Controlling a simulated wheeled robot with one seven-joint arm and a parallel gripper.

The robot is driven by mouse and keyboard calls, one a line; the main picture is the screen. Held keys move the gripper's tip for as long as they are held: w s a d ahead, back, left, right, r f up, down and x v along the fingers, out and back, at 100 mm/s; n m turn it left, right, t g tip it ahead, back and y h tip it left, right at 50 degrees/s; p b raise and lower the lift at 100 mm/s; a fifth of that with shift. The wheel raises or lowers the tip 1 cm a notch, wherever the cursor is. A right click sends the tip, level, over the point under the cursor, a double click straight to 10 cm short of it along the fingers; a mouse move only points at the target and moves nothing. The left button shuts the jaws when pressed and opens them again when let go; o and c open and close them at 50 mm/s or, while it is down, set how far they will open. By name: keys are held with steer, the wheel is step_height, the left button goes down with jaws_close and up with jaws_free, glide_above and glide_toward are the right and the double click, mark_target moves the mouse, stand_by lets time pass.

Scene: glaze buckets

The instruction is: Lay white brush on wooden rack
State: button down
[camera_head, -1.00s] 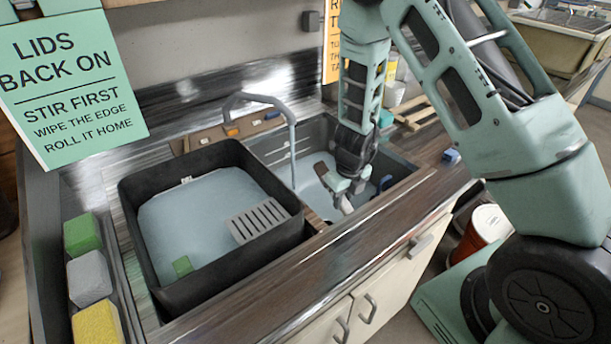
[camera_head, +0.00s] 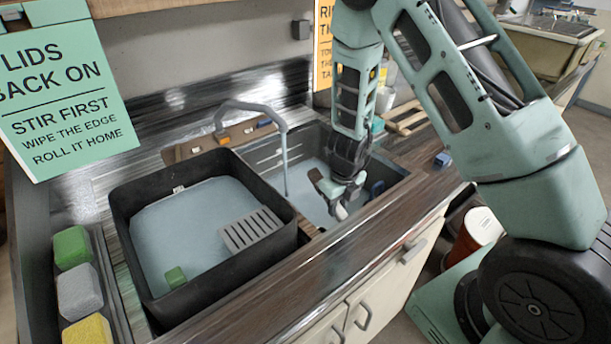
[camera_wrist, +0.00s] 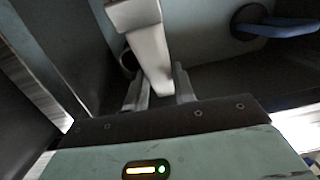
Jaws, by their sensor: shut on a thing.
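My gripper (camera_head: 340,196) is down inside the right sink basin. In the wrist view its fingers (camera_wrist: 160,88) are shut on the white brush (camera_wrist: 148,45), a pale, long piece passing between the fingertips. In the head view only a small white end of the brush (camera_head: 341,212) shows below the fingers; the rest is hidden by the gripper. The wooden rack (camera_head: 408,118), pale and slatted, lies on the counter behind and to the right of the basin, apart from the gripper.
The basin's front rim (camera_head: 375,204) is close to the gripper. A blue item (camera_head: 377,187) is at the basin's right wall. A black tub (camera_head: 120,215) with a grey grate (camera_head: 250,230) stands left. A faucet (camera_head: 284,150) rises between. A small blue block (camera_head: 442,160) sits on the counter.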

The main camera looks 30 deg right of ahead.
step_height(320, 180, up, 14)
steer(key=p, duration=1.3)
